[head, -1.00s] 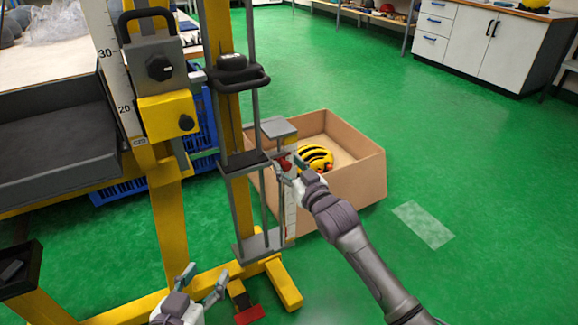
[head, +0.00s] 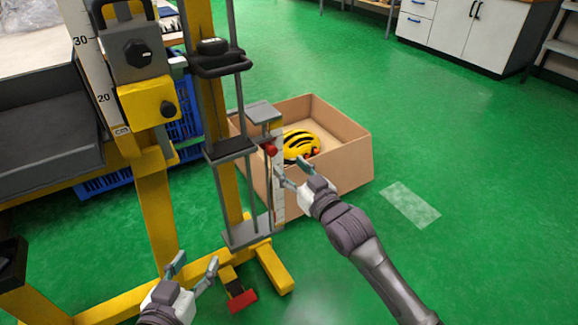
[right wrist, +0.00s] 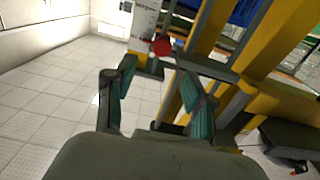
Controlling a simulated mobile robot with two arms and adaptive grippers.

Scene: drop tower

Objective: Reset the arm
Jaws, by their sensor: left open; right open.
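The drop tower (head: 202,100) is a yellow and grey frame with a dark carriage handle (head: 222,62) and guide rods. A red knob (head: 270,149) sits on its right side beside a white scale strip; it also shows in the right wrist view (right wrist: 161,45). My right gripper (head: 293,170) is open and empty, just below and to the right of the red knob, apart from it. In the right wrist view its two teal-padded fingers (right wrist: 155,95) are spread with nothing between them. My left gripper (head: 196,264) is open and empty near the tower's base, left of a red pedal (head: 243,302).
An open cardboard box (head: 345,168) holding a yellow and black helmet (head: 299,145) stands behind my right gripper. A yellow foot beam (head: 273,268) lies low between the grippers. White cabinets (head: 475,35) stand at the back.

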